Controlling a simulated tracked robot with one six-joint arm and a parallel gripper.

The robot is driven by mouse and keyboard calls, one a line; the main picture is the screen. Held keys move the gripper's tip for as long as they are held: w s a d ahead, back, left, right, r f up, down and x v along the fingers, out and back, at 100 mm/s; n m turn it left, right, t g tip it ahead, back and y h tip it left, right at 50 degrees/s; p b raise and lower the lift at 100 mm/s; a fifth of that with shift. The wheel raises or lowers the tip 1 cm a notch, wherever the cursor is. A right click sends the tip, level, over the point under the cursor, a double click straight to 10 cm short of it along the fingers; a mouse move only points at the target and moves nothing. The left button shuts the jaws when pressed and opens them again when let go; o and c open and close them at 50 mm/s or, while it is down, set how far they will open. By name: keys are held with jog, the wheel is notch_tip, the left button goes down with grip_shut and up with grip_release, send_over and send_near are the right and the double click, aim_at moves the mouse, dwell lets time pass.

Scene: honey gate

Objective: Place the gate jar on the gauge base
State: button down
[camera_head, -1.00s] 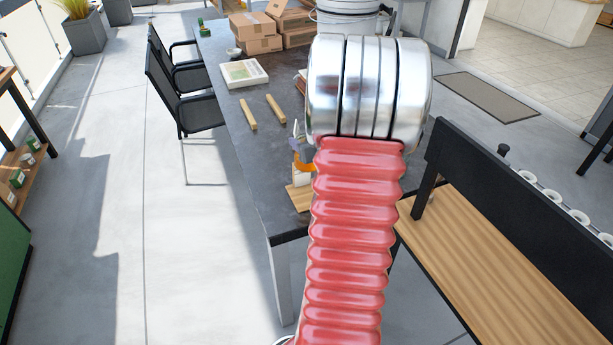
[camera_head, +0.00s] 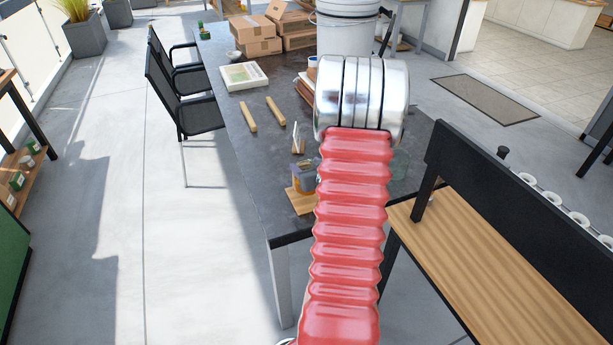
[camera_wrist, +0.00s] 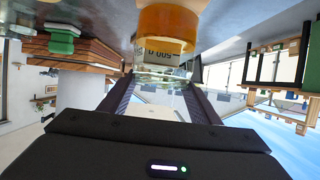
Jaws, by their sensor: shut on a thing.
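The gate jar is clear glass, orange in its lower part, with a label reading 500 g. It fills the upper middle of the wrist view (camera_wrist: 168,22), which is upside down. My gripper (camera_wrist: 160,80) is shut on the jar's clear upper part, a finger on each side. I cannot tell whether jar and base touch. My gripper is hidden there.
A greenish glass thing (camera_head: 399,163) is right of my arm.

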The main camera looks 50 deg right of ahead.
jog(key=shift+f, duration=1.95)
jog(key=c, duration=0.6)
grip_release()
jog(key=shift+f, duration=0.1)
jog(key=shift+c, duration=0.2)
jog(key=v, duration=1.2)
